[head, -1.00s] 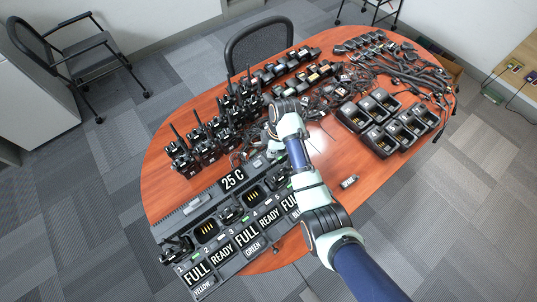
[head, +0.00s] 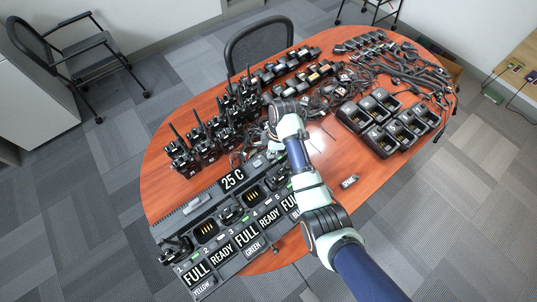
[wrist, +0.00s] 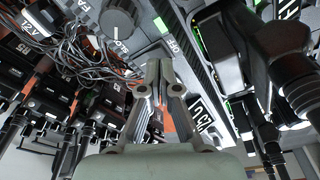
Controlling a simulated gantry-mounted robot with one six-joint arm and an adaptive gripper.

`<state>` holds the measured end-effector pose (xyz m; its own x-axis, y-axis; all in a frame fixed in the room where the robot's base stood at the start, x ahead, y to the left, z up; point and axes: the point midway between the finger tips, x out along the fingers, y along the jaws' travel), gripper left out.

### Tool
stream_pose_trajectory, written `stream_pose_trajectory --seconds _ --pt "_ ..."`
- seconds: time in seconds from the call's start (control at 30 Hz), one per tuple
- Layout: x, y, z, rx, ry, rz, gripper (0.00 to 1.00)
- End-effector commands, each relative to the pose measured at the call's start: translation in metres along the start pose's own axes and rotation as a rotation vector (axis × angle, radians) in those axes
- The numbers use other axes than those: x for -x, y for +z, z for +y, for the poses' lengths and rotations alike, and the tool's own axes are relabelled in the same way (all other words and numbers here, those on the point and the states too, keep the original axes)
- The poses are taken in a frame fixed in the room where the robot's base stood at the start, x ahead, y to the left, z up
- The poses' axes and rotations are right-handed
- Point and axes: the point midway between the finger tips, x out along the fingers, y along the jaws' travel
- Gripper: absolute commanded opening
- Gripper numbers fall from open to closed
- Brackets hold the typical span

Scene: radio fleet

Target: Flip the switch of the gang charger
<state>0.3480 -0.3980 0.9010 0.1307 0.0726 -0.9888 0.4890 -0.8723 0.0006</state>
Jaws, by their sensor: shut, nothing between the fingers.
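The gang charger (head: 187,222) is a long dark unit at the near left of the table. It has bays, a "25 C" display and a row of FULL and READY labels. In the wrist view its dark body (wrist: 182,55) runs past my gripper, with a green light and a round knob (wrist: 118,20) with white lettering at the top. In the head view my arm hides the fingers.
Upright radios (head: 203,140) stand behind the charger, close to my arm. Tangled cables (head: 310,97) lie beyond. Empty charger cups (head: 383,140) stand at the right. A small grey item (head: 349,181) lies on the table (head: 365,195), whose near right is mostly clear.

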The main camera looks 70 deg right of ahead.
Motion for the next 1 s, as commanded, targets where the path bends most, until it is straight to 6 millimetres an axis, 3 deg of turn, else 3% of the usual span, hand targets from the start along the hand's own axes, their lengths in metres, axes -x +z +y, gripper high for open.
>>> stream_pose_trajectory --seconds 1.0 --pt "-0.014 0.002 0.000 0.000 -0.001 0.000 0.00"
